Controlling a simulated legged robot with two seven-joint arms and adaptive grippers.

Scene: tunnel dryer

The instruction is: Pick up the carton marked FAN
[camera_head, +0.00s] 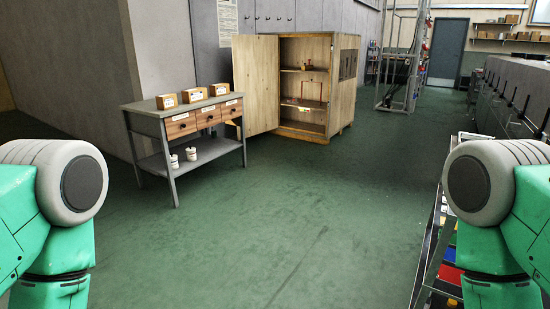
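The cartons are well ahead of me. Green and grey parts of my arms show at both lower sides of the picture. Neither gripper is in view.
The table has drawers with white labels and a lower shelf (212,151) holding white containers (191,154). A wooden cabinet (345,88) stands behind, its door (256,84) open. A rack with coloured bins (449,273) is at the right. Green floor (290,220) ahead is clear.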

